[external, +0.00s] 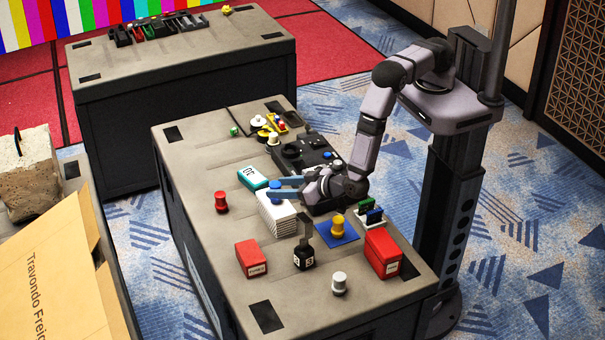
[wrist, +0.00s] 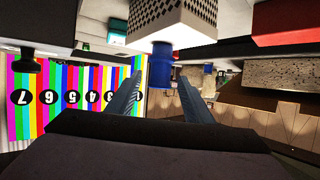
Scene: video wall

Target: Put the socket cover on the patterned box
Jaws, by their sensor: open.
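The patterned box (external: 277,222), white with a fine pattern on its sides, stands on the near table in the external view. In the wrist view, where the scene looks upside down, the box (wrist: 174,13) is at the top. A blue socket cover (wrist: 162,70) stands upright against the box's white top face, and they appear to touch. My gripper (external: 273,190) is over the box, with its fingers pointing left. In the wrist view my gripper (wrist: 160,83) is open, with one finger on each side of the blue cover and gaps visible. The fingers partly hide the cover in the external view.
Red (external: 221,202), yellow (external: 338,224) and white (external: 339,283) pegs stand around the box. Two red boxes (external: 251,259) (external: 382,254), a black bottle-like item (external: 304,255) and a teal box (external: 252,178) are near. A black device (external: 306,155) lies behind.

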